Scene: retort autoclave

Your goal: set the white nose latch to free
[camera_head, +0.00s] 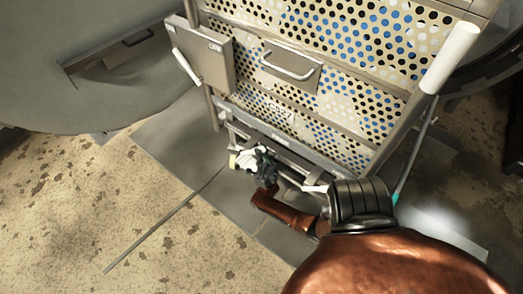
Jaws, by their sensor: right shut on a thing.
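The white nose latch (243,160) is low on the front edge of the perforated cart, and only a small pale part of it shows. My right gripper (256,163) reaches it from the lower right and is shut on it. The dark fingers hide most of the latch, so its exact setting cannot be told. My left gripper is not in view.
The perforated metal cart (340,118) holds blue and white contents behind its mesh. It has a handled box (203,52), a handled plate (291,68) and a white-gripped bar (450,58). A big grey rounded vessel (85,60) stands left. The stained floor (75,225) is open at lower left.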

